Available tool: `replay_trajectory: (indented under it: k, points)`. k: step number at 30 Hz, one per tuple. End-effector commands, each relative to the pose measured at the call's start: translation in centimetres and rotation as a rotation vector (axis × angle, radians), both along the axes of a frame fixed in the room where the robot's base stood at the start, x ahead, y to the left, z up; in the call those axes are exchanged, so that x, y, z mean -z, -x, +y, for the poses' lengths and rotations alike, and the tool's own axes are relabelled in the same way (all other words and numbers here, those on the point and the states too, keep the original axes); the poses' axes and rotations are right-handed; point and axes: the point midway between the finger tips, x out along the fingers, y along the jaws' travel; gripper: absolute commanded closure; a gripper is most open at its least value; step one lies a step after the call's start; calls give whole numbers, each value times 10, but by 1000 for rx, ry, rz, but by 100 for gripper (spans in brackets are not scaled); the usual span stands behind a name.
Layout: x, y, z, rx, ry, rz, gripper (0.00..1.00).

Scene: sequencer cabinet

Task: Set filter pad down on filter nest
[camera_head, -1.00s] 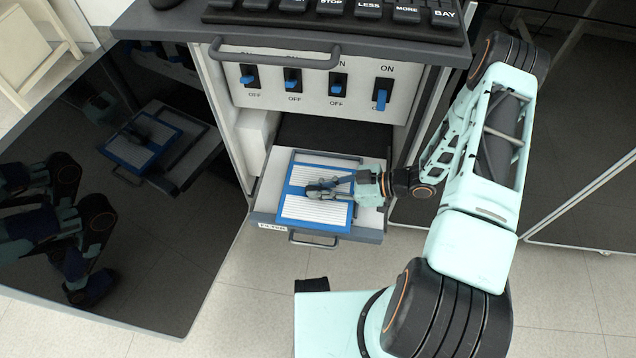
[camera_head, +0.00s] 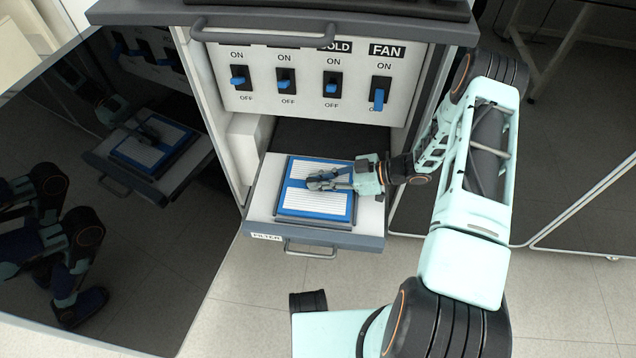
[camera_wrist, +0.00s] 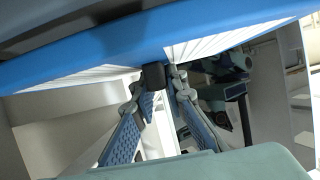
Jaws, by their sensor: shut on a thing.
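The filter pad (camera_head: 312,204) is a flat white pleated panel with a blue frame and a blue middle bar. It lies level over the pulled-out filter drawer in the head view. My gripper (camera_head: 322,181) reaches in from the right and is shut at the pad's middle. In the wrist view the pad (camera_wrist: 90,67) spans the top, and my fingers (camera_wrist: 155,80) meet at a small black grip on it. A dark rim of the filter nest (camera_head: 312,224) shows along the pad's front edge. The rest of the nest is hidden, and I cannot tell whether the pad touches it.
The drawer (camera_head: 262,213) has a front handle (camera_head: 310,250) and a FILTER label. A panel with several blue switches (camera_head: 331,84) sits above it. A glossy dark door (camera_head: 110,200) stands open at left. Dark cabinet panels (camera_head: 570,150) stand at right.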

Motion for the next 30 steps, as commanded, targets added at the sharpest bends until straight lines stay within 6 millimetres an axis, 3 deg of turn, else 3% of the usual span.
replay_trajectory:
  k: [30]
  points:
    - [13,0,0,0,-1,0,100]
